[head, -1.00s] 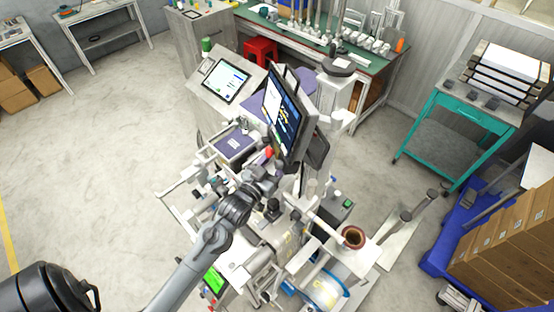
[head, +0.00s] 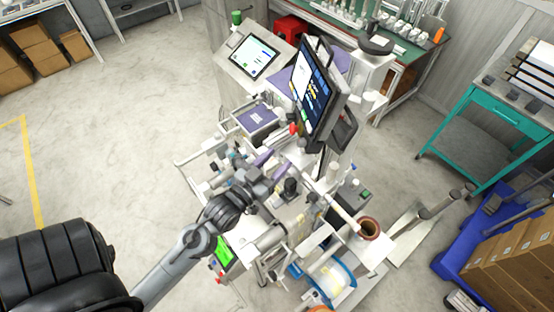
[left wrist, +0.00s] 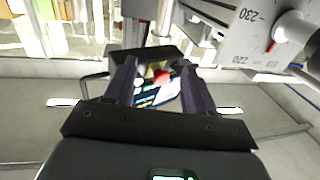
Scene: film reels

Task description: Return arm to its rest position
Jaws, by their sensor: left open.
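My left arm (head: 190,242) reaches in from the lower left over the machine. My left gripper (head: 273,167) is over the middle of the machine, just in front of the tall monitor (head: 312,88). In the left wrist view its two dark fingers (left wrist: 159,82) stand apart with nothing held between them; a lit screen and a red knob show beyond the gap. I cannot tell how far the fingertips are from the machine parts. My right gripper is in neither current view.
The machine has a tilted touchscreen (head: 254,56), a brown-rimmed cup-like part (head: 369,228) and a blue-edged white reel (head: 331,282). A teal cart (head: 497,130) and a blue pallet with cartons (head: 515,250) stand at right. Open floor (head: 110,130) lies at left.

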